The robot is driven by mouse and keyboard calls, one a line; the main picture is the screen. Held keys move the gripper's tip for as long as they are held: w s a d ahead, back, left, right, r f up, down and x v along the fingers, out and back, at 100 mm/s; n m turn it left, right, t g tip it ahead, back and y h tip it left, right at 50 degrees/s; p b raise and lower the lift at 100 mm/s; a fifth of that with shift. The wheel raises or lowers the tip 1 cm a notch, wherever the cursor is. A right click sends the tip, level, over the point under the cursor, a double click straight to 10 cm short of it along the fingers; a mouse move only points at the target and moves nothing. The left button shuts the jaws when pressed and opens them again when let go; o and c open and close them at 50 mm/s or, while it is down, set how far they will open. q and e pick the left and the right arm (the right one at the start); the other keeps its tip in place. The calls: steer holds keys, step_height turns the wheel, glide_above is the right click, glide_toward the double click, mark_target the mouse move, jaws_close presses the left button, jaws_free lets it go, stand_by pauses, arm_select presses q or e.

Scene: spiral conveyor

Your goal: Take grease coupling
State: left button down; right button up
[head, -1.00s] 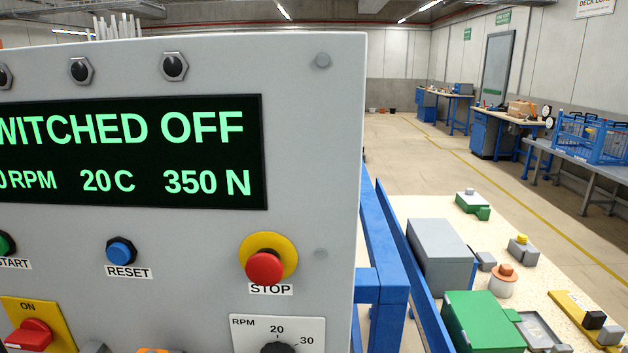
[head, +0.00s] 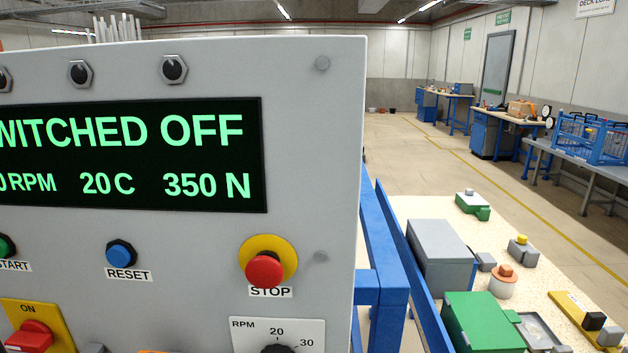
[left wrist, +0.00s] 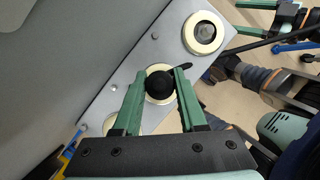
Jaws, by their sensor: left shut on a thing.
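In the left wrist view my left gripper (left wrist: 160,80) has its two green fingers shut on a round black part (left wrist: 160,86). I take this part to be the grease coupling, but its lower body is hidden. It sits over a cream ring (left wrist: 152,98) on a grey plate (left wrist: 118,88), and the picture does not show whether it is clear of the ring. Green finger-like pieces (left wrist: 285,18) at the upper right may belong to my right gripper; their opening cannot be told. Neither gripper shows in the head view.
A second cream ring (left wrist: 203,33) lies on the plate, with a round piece inside. In the head view a grey control panel (head: 330,150) fills the left and reads switched off. Right of it, past blue rails (head: 382,250), a bench holds a green box (head: 480,320) and several fittings.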

arm_select(q)
steer(key=shift+r+p, duration=0.75)
steer(key=shift+r, duration=0.6)
steer(key=shift+r+p, duration=1.2)
steer(key=shift+r, duration=0.8)
